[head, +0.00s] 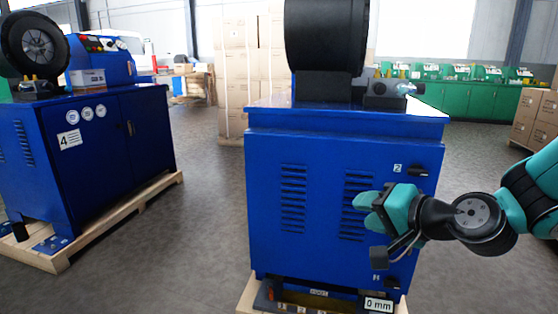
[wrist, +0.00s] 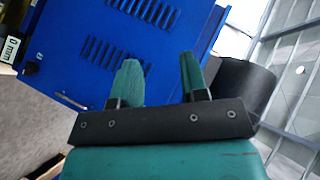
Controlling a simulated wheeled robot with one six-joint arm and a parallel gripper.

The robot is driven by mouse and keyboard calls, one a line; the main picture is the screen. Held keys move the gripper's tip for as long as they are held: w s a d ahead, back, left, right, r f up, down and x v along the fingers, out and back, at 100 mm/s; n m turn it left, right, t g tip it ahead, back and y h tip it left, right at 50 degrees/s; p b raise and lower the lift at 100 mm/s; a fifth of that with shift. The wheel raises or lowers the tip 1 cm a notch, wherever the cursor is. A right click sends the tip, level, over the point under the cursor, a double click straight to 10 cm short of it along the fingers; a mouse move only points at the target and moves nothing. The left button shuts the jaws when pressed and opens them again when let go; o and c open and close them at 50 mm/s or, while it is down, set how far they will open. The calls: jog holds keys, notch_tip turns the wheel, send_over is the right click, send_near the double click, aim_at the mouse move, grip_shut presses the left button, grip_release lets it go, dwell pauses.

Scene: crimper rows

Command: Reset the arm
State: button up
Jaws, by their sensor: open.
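My gripper (head: 372,207) is in front of the blue cabinet (head: 310,190) of a crimper in the head view, at the right part of its front. The wrist view shows its two teal fingers spread apart with nothing between them, so my gripper (wrist: 160,80) is open and empty. The blue cabinet (wrist: 130,40) lies behind the fingers in the wrist view and looks tilted there. My arm reaches in from the right edge of the head view. I cannot tell the exact gap between fingers and cabinet.
Another blue crimper (head: 90,140), marked 4, stands on a wooden pallet (head: 130,205) at left. Stacked cartons (head: 245,60) stand behind. Green cabinets (head: 480,108) line the back right, with more cartons (head: 535,120) nearer. The grey floor (head: 210,220) between the two machines is clear.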

jog(key=s+a+n+g+h, duration=0.3)
jog(key=s+n+g, duration=0.9)
jog(key=s, duration=1.1)
notch_tip(320, 180, up, 33)
jog(key=n+p, duration=0.1)
jog(key=p, duration=3.2)
jog(key=shift+s+d, duration=0.25)
jog(key=shift+d, duration=0.15)
jog(key=shift+r, duration=0.1)
jog(key=shift+c, duration=0.4)
